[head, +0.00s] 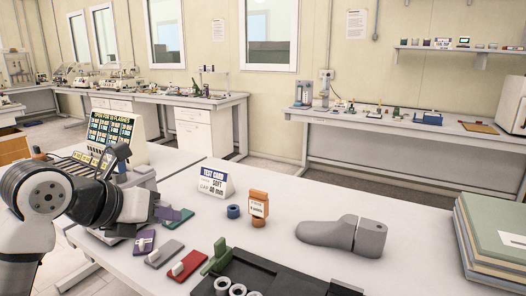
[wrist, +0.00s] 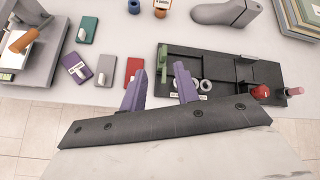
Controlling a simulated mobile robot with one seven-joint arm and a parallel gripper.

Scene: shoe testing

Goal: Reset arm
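My gripper (wrist: 160,69) shows in the wrist view with its two purple fingers spread apart and nothing between them. It is open above the front part of the table, with the black tray (wrist: 225,62) beyond and to the right of the fingers. In the head view my arm (head: 62,200) comes in from the left and is bent low over the table's left end.
Small coloured plates, including a red one (head: 187,265), lie left of the black tray (head: 270,270). An orange bottle (head: 258,208), blue ring (head: 233,211), test card (head: 213,181) and grey shoe last (head: 345,235) stand behind. Stacked boards (head: 490,240) are at right. Bare table (head: 420,250) lies between.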

